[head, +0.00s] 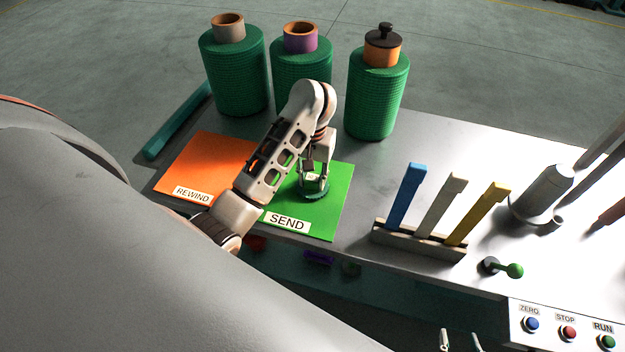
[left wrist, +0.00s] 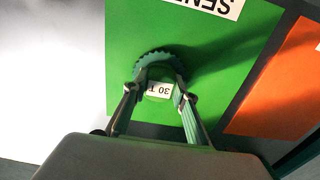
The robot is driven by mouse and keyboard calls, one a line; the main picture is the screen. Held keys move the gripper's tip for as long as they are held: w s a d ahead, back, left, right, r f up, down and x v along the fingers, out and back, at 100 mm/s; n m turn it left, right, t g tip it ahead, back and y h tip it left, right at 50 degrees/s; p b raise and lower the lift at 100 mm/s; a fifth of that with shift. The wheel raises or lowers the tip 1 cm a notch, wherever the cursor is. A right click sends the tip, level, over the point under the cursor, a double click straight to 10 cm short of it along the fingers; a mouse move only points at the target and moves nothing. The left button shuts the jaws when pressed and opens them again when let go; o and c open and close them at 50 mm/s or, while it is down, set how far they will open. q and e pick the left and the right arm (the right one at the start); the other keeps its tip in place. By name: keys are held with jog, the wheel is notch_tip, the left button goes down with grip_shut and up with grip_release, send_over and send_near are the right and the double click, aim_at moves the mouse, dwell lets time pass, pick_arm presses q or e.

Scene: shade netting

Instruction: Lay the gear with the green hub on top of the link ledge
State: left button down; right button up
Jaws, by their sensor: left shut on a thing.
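My left gripper (head: 315,180) is shut on a dark green toothed gear (head: 316,194) over the green SEND mat (head: 335,215). In the left wrist view, the fingers (left wrist: 159,92) close around the hub of the gear (left wrist: 150,60), which bears a "30 T" label. Whether the gear touches the mat is unclear. My right gripper (head: 461,341) shows only two separated fingertips at the bottom edge, with nothing visible between them. I cannot pick out the link ledge with certainty.
An orange REWIND mat (head: 208,164) lies left of the green one. Three green net rolls (head: 234,75) stand behind. A rack (head: 418,240) with blue, white and yellow bars, a green-knobbed lever (head: 514,270) and a button panel (head: 567,328) are right. Small coloured pieces (head: 318,258) show below the table edge.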

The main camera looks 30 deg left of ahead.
pick_arm(q)
jog(key=shift+r, duration=0.1)
jog(key=c, duration=1.8)
grip_release()
jog(key=shift+f, duration=0.2)
jog(key=shift+o, duration=0.9)
jog(key=shift+r, duration=0.15)
